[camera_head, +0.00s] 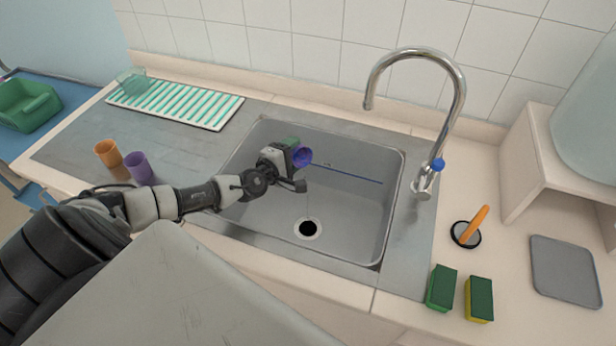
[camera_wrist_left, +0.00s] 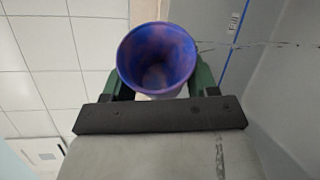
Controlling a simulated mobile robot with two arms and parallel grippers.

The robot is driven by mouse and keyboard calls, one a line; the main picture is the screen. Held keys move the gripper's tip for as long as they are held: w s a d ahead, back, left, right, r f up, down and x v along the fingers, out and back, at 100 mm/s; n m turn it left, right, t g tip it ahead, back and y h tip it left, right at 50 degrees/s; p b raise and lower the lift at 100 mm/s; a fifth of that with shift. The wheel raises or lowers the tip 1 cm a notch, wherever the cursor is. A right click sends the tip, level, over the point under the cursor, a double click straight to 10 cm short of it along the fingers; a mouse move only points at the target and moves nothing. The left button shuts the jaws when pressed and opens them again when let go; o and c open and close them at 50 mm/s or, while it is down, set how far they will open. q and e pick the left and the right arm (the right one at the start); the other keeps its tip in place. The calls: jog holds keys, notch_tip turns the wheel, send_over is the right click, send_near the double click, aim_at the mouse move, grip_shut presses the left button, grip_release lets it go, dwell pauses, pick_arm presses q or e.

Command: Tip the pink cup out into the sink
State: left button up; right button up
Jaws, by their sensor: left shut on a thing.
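My left gripper (camera_head: 295,153) is over the sink basin (camera_head: 345,210), shut on a blue-violet cup (camera_head: 303,157). The cup looks tipped on its side, its mouth facing right in the head view. In the left wrist view the cup (camera_wrist_left: 157,60) sits between the two green fingers, and its inside shows blue with a pinkish tint. I see no liquid or stream leaving it. No plainly pink cup shows elsewhere. The drain (camera_head: 308,229) lies lower in the basin, in front of the gripper. My right gripper is not in view.
An orange cup (camera_head: 108,153) and a purple cup (camera_head: 138,167) stand on the left drainboard, near a striped mat (camera_head: 175,104) with a clear glass vessel (camera_head: 133,82). The faucet (camera_head: 458,95) arches at the basin's right. Sponges (camera_head: 441,288) and a brush (camera_head: 470,228) lie right.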

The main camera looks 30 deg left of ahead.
pick_arm(q)
jog(key=shift+s+d+r+m, duration=0.2)
jog(key=shift+s+d+m, duration=0.05)
jog(key=shift+d+m, duration=0.15)
jog(key=shift+d+t, duration=0.1)
jog(key=shift+t, duration=0.2)
jog(key=shift+s+d+r+m, duration=0.1)
jog(key=shift+r+m, duration=0.05)
jog(key=shift+m, duration=0.25)
jog(key=shift+s+d+r+m+t+y, duration=0.1)
jog(key=shift+d+r+m+t+y, duration=0.2)
jog(key=shift+m+t, duration=0.45)
jog(key=shift+r+m, duration=0.1)
jog(key=shift+m, duration=0.45)
